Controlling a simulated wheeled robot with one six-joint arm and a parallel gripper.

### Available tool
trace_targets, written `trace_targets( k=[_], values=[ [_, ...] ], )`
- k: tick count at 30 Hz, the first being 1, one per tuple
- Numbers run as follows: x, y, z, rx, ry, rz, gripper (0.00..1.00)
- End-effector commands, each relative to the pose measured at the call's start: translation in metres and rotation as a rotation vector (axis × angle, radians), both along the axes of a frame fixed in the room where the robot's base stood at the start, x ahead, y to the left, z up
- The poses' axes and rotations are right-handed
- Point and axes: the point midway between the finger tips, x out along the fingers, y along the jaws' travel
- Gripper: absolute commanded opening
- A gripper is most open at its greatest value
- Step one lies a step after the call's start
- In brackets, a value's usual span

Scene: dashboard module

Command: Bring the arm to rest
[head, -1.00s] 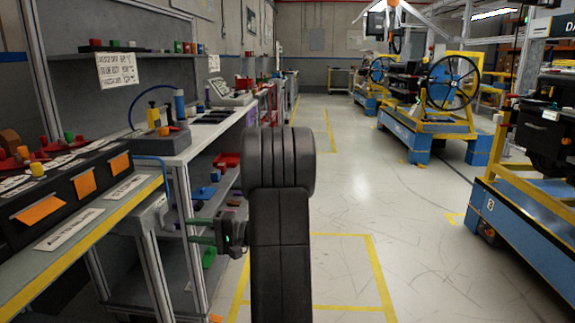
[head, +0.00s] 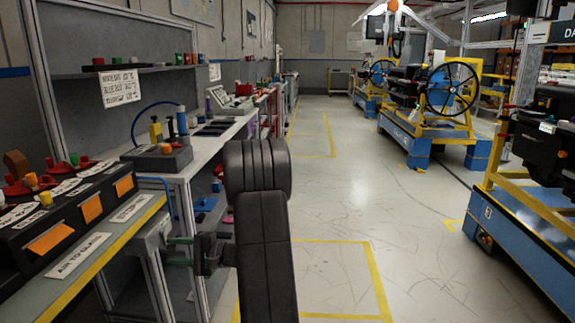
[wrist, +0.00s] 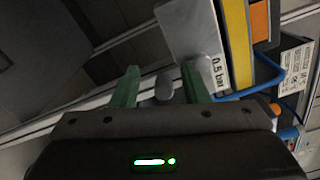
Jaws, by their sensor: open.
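My gripper (head: 180,251) has green fingers and is held low, beside the front edge of the left workbench. The dark arm link rises in the middle of the head view and partly hides the wrist. In the wrist view my gripper (wrist: 160,88) shows two green fingers apart. A rounded grey knob (wrist: 164,87) appears between them, and I cannot tell whether either finger touches it. A metal plate (wrist: 190,42) labelled "0.5 bar" lies just beyond the fingers. Nothing is seen held.
The left workbench (head: 88,258) has a yellow edge strip and orange tags. A grey box (head: 158,157) and a blue hose (wrist: 272,78) are close by. Blue and yellow carts (head: 520,225) stand at right. The floor (head: 345,190) between is clear.

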Motion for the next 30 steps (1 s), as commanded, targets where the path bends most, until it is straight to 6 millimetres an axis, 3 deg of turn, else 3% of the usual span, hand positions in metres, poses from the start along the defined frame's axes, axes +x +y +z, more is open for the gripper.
trace_targets(
  k=[30],
  values=[
    [-0.020, 0.001, 0.019, 0.038, 0.478, 0.000, 0.41]
  ],
)
